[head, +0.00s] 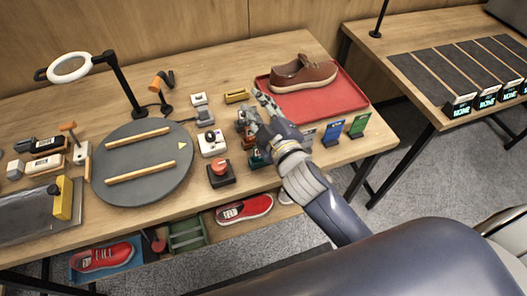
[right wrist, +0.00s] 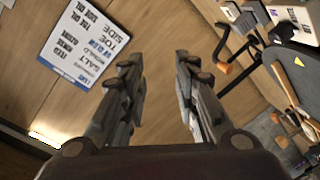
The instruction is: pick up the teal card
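A dark teal card (head: 259,157) shows in the head view at the table's front edge, just left of my right wrist and partly hidden by it. My right gripper (head: 253,108) is above the table, beyond the teal card and apart from it. In the right wrist view the right gripper (right wrist: 158,80) has its two fingers spread with nothing between them. The teal card cannot be made out in the right wrist view. My left gripper is not in view.
A blue card (head: 332,133) and a green card (head: 357,126) stand right of my wrist. Behind them a brown shoe (head: 303,73) rests on a red tray (head: 343,98). A red button box (head: 220,172) and a round grey turntable (head: 120,170) lie left. A printed sign (right wrist: 82,42) shows in the wrist view.

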